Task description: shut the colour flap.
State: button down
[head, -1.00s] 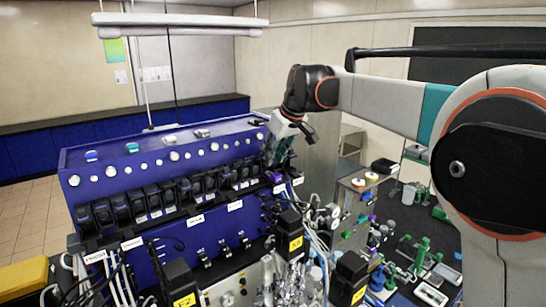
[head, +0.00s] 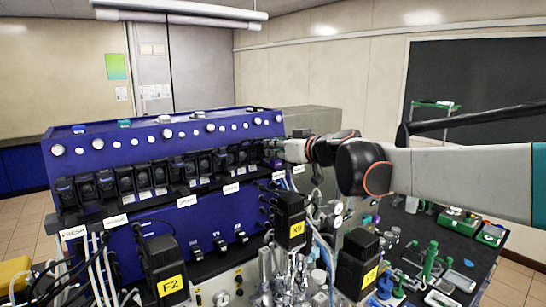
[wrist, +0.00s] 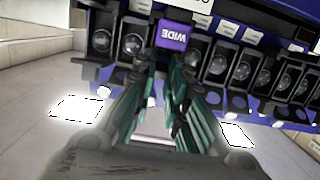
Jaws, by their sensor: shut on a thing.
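A purple piece marked WIDE (wrist: 172,35) shows upside down at the top of the wrist view, at the front of the row of black modules. It also shows small in the head view (head: 276,162), at the right end of the blue console. My gripper (wrist: 177,64) has its teal fingers close together, with their tips at this piece's edge. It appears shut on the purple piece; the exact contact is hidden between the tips. In the head view my gripper (head: 284,150) reaches in from the right. No part is labelled as the colour flap.
The blue console (head: 140,245) carries a row of black modules (head: 175,172) and white knobs. Black blocks with yellow labels (head: 291,222), tubes and cables crowd the front. A black bench (head: 455,250) with green items stands at the right. Free air lies above the console.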

jog(key=shift+f+t+y+b, duration=0.4)
jog(key=shift+t+y+b, duration=0.1)
jog(key=shift+t+b, duration=0.3)
jog(key=c, duration=1.6)
grip_release()
jog(key=shift+w, duration=0.1)
jog(key=v, duration=1.2)
